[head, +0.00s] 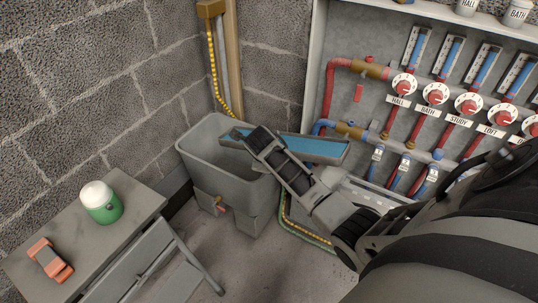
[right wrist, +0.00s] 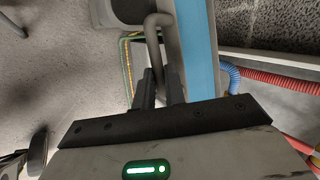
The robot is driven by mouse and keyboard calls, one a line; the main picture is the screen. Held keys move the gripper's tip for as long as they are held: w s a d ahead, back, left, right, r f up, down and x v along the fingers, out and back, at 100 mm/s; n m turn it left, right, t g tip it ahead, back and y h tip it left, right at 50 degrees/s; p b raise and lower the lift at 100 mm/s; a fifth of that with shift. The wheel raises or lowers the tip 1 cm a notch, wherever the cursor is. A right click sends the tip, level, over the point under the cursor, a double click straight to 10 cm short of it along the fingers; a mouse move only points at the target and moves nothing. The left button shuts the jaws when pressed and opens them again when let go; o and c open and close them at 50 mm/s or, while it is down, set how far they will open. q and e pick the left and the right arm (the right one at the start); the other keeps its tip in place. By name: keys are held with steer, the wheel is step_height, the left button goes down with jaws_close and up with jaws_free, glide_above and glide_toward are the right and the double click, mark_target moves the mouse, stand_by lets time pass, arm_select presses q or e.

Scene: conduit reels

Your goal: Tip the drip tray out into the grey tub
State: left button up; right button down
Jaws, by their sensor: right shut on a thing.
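The drip tray (head: 320,158) is a long, shallow grey trough with blue liquid in it. In the head view its left end overlaps the opening of the grey tub (head: 228,188), and its right end sticks out towards the pipe board. It looks near level. My right gripper (head: 256,138) is shut on the tray's handle at its near side. The right wrist view shows the fingers (right wrist: 159,82) around a grey bar handle (right wrist: 153,40), with the blue liquid (right wrist: 198,45) beside it. The tub stands upright on the floor in the corner. My left gripper is out of view.
A pipe board (head: 365,105) with red and blue pipes and dials is at the right, near the tray's end. A small table (head: 60,235) at the left holds a green-and-white jar (head: 101,202) and an orange object (head: 50,259).

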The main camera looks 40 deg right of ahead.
steer(key=shift+r+g+p, duration=0.25)
steer(key=shift+g+p, duration=0.05)
steer(key=shift+r+n+g+h+p, duration=0.2)
steer(key=shift+n+g+h+p, duration=0.1)
steer(key=shift+n, duration=0.1)
stand_by(0.8)
steer(key=m+t+y, duration=0.1)
steer(key=m+t, duration=0.1)
steer(key=t, duration=0.1)
steer(key=shift+b, duration=0.3)
stand_by(0.4)
